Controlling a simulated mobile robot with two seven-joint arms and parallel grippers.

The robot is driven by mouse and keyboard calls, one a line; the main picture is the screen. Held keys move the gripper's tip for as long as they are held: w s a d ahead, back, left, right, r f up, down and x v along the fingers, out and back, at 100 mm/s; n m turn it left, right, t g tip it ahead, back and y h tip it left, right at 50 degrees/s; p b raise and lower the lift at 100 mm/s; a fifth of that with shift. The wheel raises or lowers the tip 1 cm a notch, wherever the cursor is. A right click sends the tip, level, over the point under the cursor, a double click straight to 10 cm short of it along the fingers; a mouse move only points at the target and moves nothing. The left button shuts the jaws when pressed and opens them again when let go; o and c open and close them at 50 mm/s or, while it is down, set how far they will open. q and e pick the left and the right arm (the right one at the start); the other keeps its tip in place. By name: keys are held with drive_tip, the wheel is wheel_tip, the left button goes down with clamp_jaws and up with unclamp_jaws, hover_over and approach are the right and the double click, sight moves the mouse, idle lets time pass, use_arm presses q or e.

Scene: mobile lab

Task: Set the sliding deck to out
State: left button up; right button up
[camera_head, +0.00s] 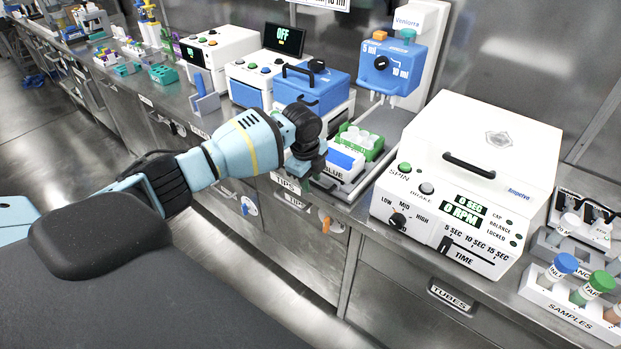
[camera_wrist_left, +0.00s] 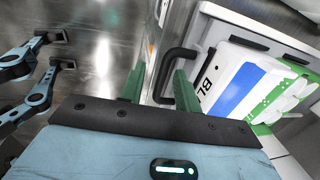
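The sliding deck (camera_head: 349,187) is the pale tray under the blue dispenser head (camera_head: 392,62). It carries a white box with a blue top marked BLUE (camera_head: 345,160) and a green rack (camera_head: 372,152) with white-topped tubes. In the left wrist view the deck's pale edge (camera_wrist_left: 243,20) has a black bar handle (camera_wrist_left: 172,62) in front. My left gripper (camera_head: 314,172) is at the deck's front, and hides the handle in the head view. In the left wrist view its green fingers (camera_wrist_left: 159,88) are apart, with the handle between them; I cannot tell whether they touch it. My right gripper is not in view.
A white centrifuge (camera_head: 480,150) stands right of the deck. A blue-lidded box (camera_head: 312,88) with a black handle stands to the left. Drawers and cabinet fronts lie below the bench edge. A sample rack (camera_head: 570,300) is at the far right.

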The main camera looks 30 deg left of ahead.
use_arm(q)
wheel_tip(320, 180, up, 8)
drive_tip(key=s, duration=0.1)
drive_tip(key=shift+s+f+p, duration=0.15)
drive_tip(key=shift+s+p, duration=0.05)
drive_tip(key=shift+p, duration=0.25)
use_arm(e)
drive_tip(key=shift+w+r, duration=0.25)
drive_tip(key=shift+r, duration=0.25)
use_arm(q)
drive_tip(key=shift+a, duration=0.1)
